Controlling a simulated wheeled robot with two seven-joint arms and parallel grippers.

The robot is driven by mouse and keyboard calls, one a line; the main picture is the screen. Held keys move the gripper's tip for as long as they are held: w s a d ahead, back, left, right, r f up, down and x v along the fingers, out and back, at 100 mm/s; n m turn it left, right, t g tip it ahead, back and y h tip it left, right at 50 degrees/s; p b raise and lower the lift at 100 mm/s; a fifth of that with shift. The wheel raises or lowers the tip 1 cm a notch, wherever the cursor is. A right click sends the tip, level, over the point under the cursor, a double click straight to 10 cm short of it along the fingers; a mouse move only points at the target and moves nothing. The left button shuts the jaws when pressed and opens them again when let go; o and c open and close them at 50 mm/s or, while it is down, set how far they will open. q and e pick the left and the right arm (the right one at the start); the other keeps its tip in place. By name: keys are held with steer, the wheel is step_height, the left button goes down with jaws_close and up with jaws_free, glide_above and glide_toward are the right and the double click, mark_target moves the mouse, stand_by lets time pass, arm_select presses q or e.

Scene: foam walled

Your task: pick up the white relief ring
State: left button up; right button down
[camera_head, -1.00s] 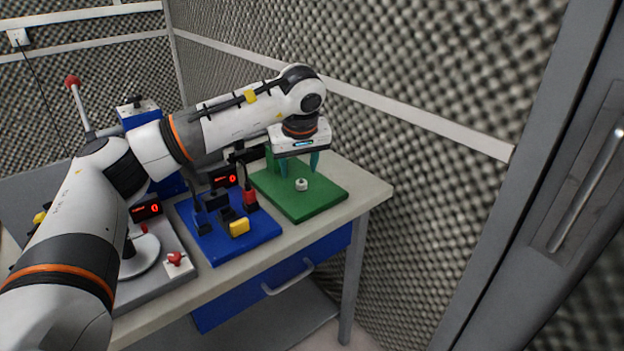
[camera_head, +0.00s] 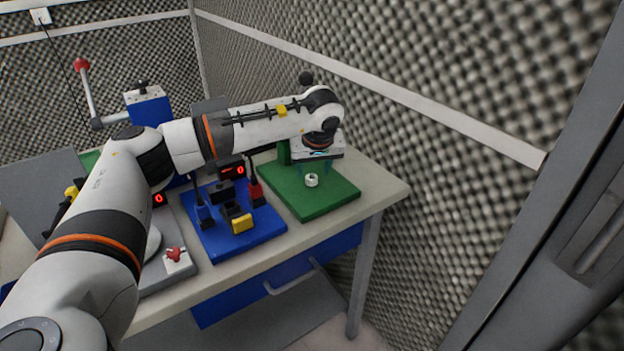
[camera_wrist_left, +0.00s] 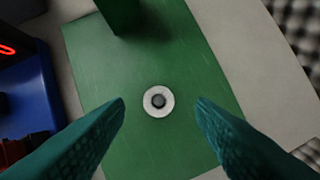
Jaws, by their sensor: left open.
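The white relief ring (camera_head: 311,180) lies on the green base plate (camera_head: 323,206) at the right end of the table. My left gripper (camera_head: 313,172) is above the plate, pointing down. In the left wrist view its two teal fingers (camera_wrist_left: 161,104) are wide apart, one on each side of the ring in the picture, and nothing is between them at their height. My right gripper is not in view.
A green upright block (camera_wrist_left: 118,14) stands on the plate near the ring. To the left is a blue fixture (camera_head: 228,238) with levers, a yellow block and a red display. Foam walls (camera_head: 450,80) enclose the table. The table's right corner (camera_head: 390,190) is bare.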

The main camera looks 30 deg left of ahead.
mark_target(312, 175)
arm_select(q)
steer(key=x, duration=0.3)
steer(key=shift+f, duration=0.1)
steer(key=shift+c, duration=0.3)
jaws_close()
